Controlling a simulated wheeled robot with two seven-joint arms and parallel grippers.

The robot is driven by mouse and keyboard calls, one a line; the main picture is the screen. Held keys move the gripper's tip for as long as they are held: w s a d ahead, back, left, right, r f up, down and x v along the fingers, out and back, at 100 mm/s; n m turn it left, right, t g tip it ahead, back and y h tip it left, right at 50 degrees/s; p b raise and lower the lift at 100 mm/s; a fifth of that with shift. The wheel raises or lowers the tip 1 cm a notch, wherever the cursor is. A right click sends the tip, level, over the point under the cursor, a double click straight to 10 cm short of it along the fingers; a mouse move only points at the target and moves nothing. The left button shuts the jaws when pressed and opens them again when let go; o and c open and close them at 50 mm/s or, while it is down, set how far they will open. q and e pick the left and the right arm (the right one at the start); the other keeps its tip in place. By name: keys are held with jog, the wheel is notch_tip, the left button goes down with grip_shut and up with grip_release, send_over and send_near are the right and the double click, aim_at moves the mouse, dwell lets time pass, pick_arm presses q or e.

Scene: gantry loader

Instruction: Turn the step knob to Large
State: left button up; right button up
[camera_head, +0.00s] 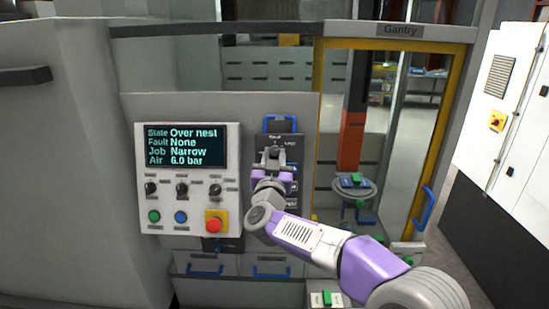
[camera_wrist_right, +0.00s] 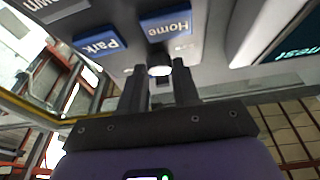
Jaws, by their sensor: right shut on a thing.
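My right gripper (camera_head: 272,158) is at the dark control pendant (camera_head: 283,138) to the right of the display panel. In the right wrist view its two dark fingers (camera_wrist_right: 160,78) are shut on a small knob with a pale face (camera_wrist_right: 160,70), which I take for the step knob. The knob's label and pointer cannot be read, so its setting is unclear. The gripper hides most of the knob in the head view. My left gripper is in neither view.
Blue Home (camera_wrist_right: 166,22) and Park (camera_wrist_right: 97,44) buttons are close to my fingers. The grey panel (camera_head: 188,178) at left has a screen, several dark knobs and a red stop button (camera_head: 213,225). A yellow-framed glass door (camera_head: 400,150) is at right.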

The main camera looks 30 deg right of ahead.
jog(key=shift+r, duration=0.1)
jog(key=o, duration=0.8)
jog(key=shift+c, duration=0.2)
jog(key=b+v, duration=0.1)
jog(key=v, duration=0.6)
jog(key=shift+s+a, duration=0.2)
jog(key=shift+s, duration=0.05)
